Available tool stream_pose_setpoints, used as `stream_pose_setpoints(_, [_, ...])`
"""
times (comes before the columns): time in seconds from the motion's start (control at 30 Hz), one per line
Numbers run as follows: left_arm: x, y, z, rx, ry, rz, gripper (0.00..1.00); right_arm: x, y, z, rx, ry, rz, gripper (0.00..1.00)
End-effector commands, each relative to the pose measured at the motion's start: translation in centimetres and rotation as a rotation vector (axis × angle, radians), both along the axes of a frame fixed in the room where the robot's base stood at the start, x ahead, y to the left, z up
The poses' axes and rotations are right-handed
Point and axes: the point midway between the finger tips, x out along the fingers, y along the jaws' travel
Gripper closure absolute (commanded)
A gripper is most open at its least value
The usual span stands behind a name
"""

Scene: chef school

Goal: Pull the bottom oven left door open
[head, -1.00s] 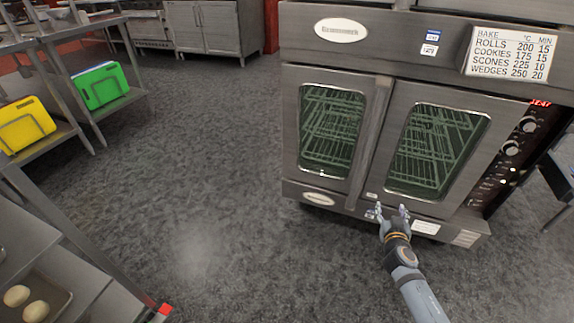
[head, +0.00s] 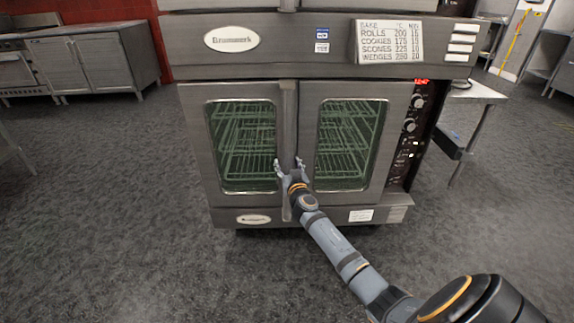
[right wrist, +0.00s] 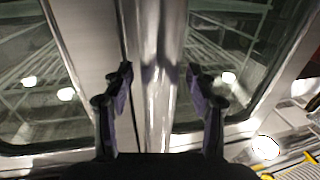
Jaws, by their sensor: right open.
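The bottom oven's left door (head: 197,135) is shut, with a dark green window (head: 245,140) showing wire racks. The right door (head: 396,150) is shut as well. A vertical metal handle bar (head: 289,120) runs between the two windows. My right gripper (head: 289,163) is open in front of the lower half of this bar. In the right wrist view, the bar (right wrist: 160,70) stands upright between the open fingers of the gripper (right wrist: 158,85), which do not visibly clamp it. My left gripper is not in view.
A control panel (head: 409,125) runs down the oven's right side. A recipe sign (head: 389,41) sits above the doors. A steel table (head: 475,93) stands to the right and steel cabinets (head: 95,60) at the back left. The floor left of the oven is clear.

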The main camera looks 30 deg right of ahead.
Motion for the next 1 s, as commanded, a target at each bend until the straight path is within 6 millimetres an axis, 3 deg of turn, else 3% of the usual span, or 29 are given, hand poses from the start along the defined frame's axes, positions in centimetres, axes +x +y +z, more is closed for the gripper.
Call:
stream_pose_setpoints(0.33, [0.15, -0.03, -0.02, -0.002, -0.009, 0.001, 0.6, 0.59, -0.21, 0.0, -0.001, 0.0, 0.0, 0.42])
stream_pose_setpoints(0.77, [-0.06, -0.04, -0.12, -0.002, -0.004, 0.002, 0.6, 0.57, -0.19, -0.02, 0.0, 0.001, 0.001, 1.0])
stream_pose_setpoints(1.0, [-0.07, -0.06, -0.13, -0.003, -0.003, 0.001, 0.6, 0.56, -0.19, -0.04, -0.001, 0.001, 0.0, 1.0])
